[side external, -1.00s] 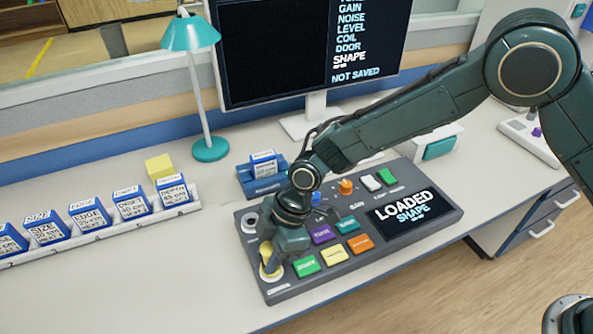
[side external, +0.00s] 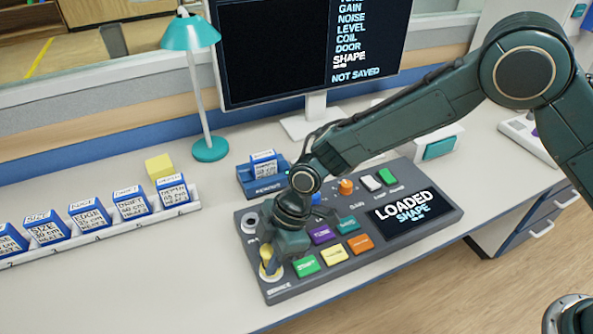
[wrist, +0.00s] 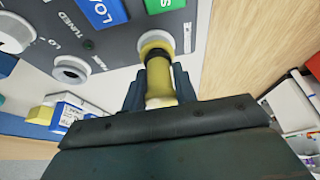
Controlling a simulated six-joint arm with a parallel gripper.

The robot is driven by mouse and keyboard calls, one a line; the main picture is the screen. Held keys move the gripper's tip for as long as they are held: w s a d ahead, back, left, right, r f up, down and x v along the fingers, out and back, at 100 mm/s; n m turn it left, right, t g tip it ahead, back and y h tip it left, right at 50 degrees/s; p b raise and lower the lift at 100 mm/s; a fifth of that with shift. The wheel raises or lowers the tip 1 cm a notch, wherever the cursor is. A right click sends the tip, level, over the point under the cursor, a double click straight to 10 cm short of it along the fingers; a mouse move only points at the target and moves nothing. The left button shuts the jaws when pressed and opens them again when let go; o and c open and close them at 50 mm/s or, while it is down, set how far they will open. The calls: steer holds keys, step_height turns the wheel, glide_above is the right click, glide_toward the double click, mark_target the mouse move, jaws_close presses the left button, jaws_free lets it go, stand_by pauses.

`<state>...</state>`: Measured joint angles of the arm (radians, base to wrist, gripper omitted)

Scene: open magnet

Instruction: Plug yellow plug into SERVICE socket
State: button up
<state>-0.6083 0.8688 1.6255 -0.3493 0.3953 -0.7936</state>
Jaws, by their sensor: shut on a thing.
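The yellow plug (wrist: 160,82) is held between the two fingers of my gripper (wrist: 159,85) in the wrist view. Its far end, with a dark band, meets a pale round socket with a yellow inner ring (wrist: 157,40). How deep the plug sits in it cannot be told. In the side view, my gripper (side external: 272,258) points down at the front left corner of the dark control panel (side external: 350,262). There the yellow plug (side external: 265,254) is partly hidden by my fingers, over the SERVICE socket (side external: 266,277).
A second round socket (wrist: 70,69) lies beside it, empty. Coloured buttons, such as a green one (side external: 306,266), and a LOADED SHAPE screen (side external: 405,213) fill the panel. Blue blocks stand on a rack (side external: 110,228) at left. The table front left is clear.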

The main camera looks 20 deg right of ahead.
steer(key=shift+f, duration=0.25)
steer(key=o, duration=0.7)
steer(key=shift+r, duration=0.1)
steer(key=shift+v, duration=5.45)
steer(key=shift+d, duration=0.15)
